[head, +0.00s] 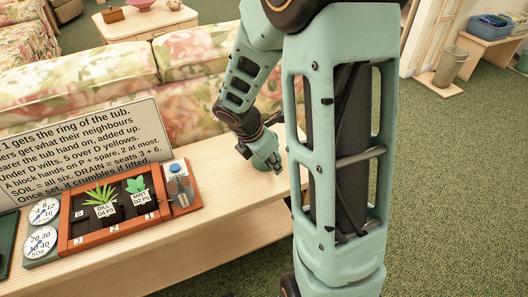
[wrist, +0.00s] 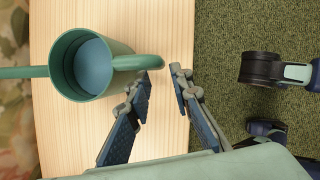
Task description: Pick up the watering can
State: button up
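The watering can (wrist: 61,82) is a green, round can with a blue-grey inside, seen from above in the wrist view. Its spout points left and its looped handle (wrist: 138,62) points right, toward my fingers. My gripper (wrist: 160,84) is open, with a clear gap between its two dark blue fingers. The left fingertip is close to the handle's end; I cannot tell whether they touch. Nothing shows between the fingers. In the head view my gripper (head: 268,160) is low over the wooden ledge, and the can is hard to separate from it.
The pale wooden ledge (head: 228,184) runs behind a floral sofa (head: 185,60). On its left are an orange planter tray (head: 110,232), two dials (head: 42,241) and a text sign (head: 80,150). Green carpet (wrist: 225,30) lies beyond the ledge's right edge.

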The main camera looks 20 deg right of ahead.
jog(key=b+x, duration=0.1)
jog(key=x, duration=0.1)
jog(key=b+x, duration=0.2)
jog(key=x, duration=0.1)
jog(key=shift+d+r, duration=0.15)
jog(key=shift+d, duration=0.2)
jog(key=shift+w, duration=0.1)
jog(key=shift+c, duration=0.2)
grip_shut()
jog(key=shift+r, duration=0.1)
